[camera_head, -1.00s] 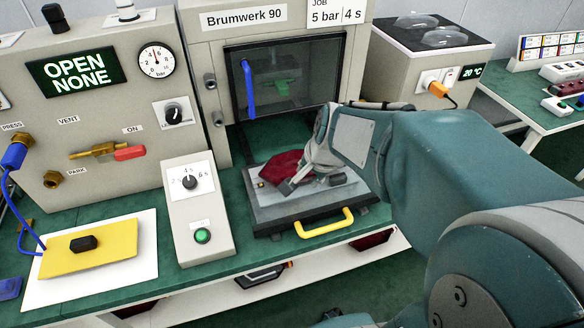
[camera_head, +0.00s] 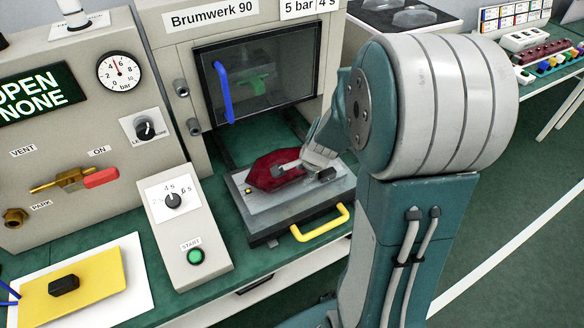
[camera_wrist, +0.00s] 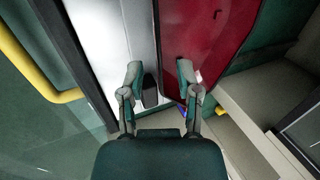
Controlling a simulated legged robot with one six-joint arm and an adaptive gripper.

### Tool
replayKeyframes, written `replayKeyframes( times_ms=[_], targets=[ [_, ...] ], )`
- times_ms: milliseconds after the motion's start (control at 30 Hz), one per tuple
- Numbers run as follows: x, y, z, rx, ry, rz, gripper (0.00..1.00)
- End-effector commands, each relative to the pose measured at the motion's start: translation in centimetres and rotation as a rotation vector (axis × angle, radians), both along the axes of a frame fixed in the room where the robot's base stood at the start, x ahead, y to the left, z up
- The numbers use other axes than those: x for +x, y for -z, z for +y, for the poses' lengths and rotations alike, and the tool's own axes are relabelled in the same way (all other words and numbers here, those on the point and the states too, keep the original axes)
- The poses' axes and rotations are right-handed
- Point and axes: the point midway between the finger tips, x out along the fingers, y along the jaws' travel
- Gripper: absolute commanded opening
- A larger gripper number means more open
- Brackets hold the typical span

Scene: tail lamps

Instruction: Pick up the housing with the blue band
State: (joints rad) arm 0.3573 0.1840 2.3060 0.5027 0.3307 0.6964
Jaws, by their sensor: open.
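I cannot make out a housing with a blue band in either view. A dark red, lens-like part (camera_head: 276,171) lies on the grey fixture plate (camera_head: 290,207) of the press. It shows large at the upper right of the wrist view (camera_wrist: 212,45). My gripper (camera_head: 296,166) is over the right side of the red part. In the wrist view my gripper (camera_wrist: 158,74) is open, with nothing held between its fingers. Its right finger is beside or over the red part's edge; contact cannot be told. A small dark block (camera_head: 326,175) stands on the plate right of the red part.
A yellow handle (camera_head: 321,224) juts from the fixture's front. The press window (camera_head: 253,75) with its blue handle stands behind. A control box (camera_head: 184,233) and a yellow pad (camera_head: 75,287) are on the left. Small coloured pieces (camera_head: 553,62) sit on the far right table.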

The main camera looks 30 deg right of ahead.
Motion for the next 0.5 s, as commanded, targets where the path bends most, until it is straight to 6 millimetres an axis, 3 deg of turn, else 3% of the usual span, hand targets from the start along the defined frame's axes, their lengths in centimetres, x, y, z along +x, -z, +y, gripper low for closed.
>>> replayKeyframes(
  times_ms=[200, 500],
  targets=[
    [0.9, 2.4, 0.1, 0.001, 0.000, 0.002, 0.43],
    [1.0, 2.6, 0.1, 0.000, 0.000, 0.000, 0.43]
  ],
)
